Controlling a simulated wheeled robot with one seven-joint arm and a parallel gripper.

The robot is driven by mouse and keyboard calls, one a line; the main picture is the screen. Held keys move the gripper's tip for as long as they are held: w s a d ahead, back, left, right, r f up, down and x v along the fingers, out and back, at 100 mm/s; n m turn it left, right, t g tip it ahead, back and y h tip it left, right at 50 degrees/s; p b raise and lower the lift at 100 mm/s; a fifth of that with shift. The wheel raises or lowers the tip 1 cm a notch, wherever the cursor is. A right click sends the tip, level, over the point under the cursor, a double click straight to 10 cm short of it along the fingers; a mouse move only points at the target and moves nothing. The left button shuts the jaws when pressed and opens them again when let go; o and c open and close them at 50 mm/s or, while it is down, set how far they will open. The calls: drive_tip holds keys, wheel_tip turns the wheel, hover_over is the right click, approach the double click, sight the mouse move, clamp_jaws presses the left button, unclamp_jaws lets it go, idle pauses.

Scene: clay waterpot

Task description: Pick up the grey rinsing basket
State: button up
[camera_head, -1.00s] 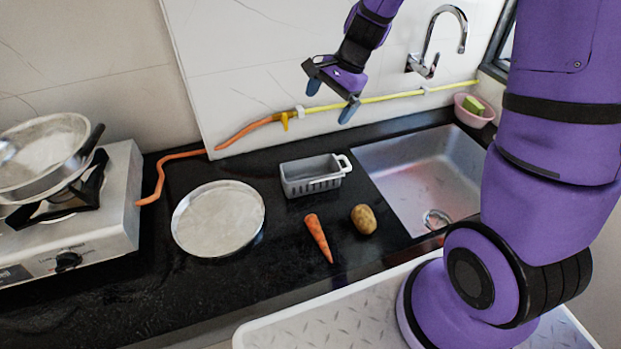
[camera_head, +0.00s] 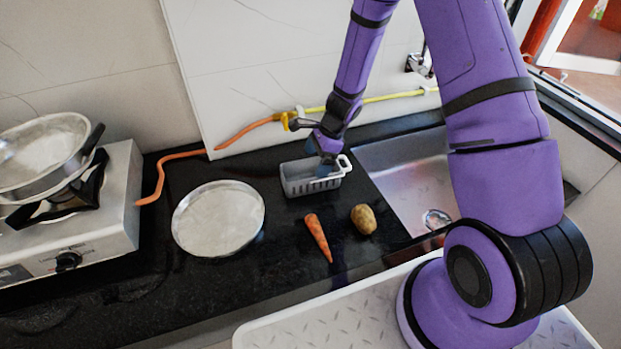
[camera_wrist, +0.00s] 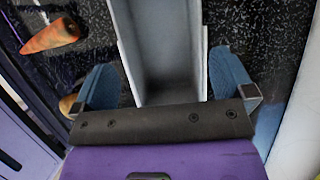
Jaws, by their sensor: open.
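The grey rinsing basket (camera_head: 300,187) stands on the black counter between the round metal plate and the sink, its white handle at the right. My gripper (camera_head: 322,152) is at the basket's right part, close to the handle; one blue finger shows in front of the basket's interior. In the wrist view my open gripper (camera_wrist: 160,68) has one blue finger on each side of the basket (camera_wrist: 160,45). The gripper partly hides the basket, and I cannot tell whether the fingers touch it.
A carrot (camera_head: 318,237) and a potato (camera_head: 364,219) lie in front of the basket. The metal plate (camera_head: 218,218) is to its left, the sink (camera_head: 405,170) to its right. An orange and yellow hose (camera_head: 240,134) runs behind. A stove (camera_head: 95,220) with a pan (camera_head: 45,150) stands far left.

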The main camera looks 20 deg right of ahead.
sight(308, 173)
drive_tip(key=shift+x, duration=3)
drive_tip(key=shift+w+a, duration=0.1)
drive_tip(key=shift+c, duration=0.2)
drive_tip(key=c, duration=0.7)
